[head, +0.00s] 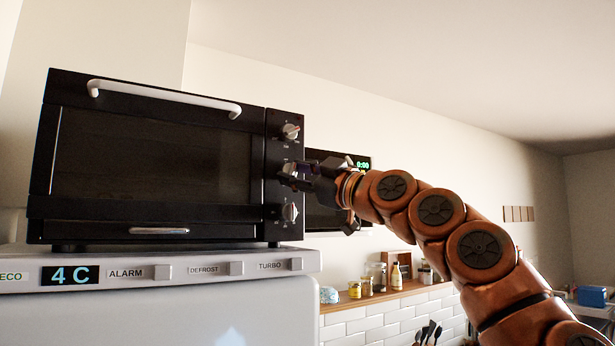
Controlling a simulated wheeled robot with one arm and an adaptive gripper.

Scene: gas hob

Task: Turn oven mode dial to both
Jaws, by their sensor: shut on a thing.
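A black toaster oven (150,160) with a white door handle (165,97) stands at the left. Its right-hand panel carries three dials in a column: a top dial (290,131), a middle dial (288,168) and a bottom dial (290,212). My gripper (297,176) comes in from the right and is shut on the middle dial. The fingers partly cover this dial, so its pointer setting cannot be read. The dial labels are too small to read, so I cannot tell which one is marked as the mode dial. The oven door is closed.
The oven stands on a white fridge (180,310) with a display and buttons along its top edge. A dark appliance with a green clock (363,165) is behind my gripper. A wooden shelf (385,294) with jars and a bottle is lower right.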

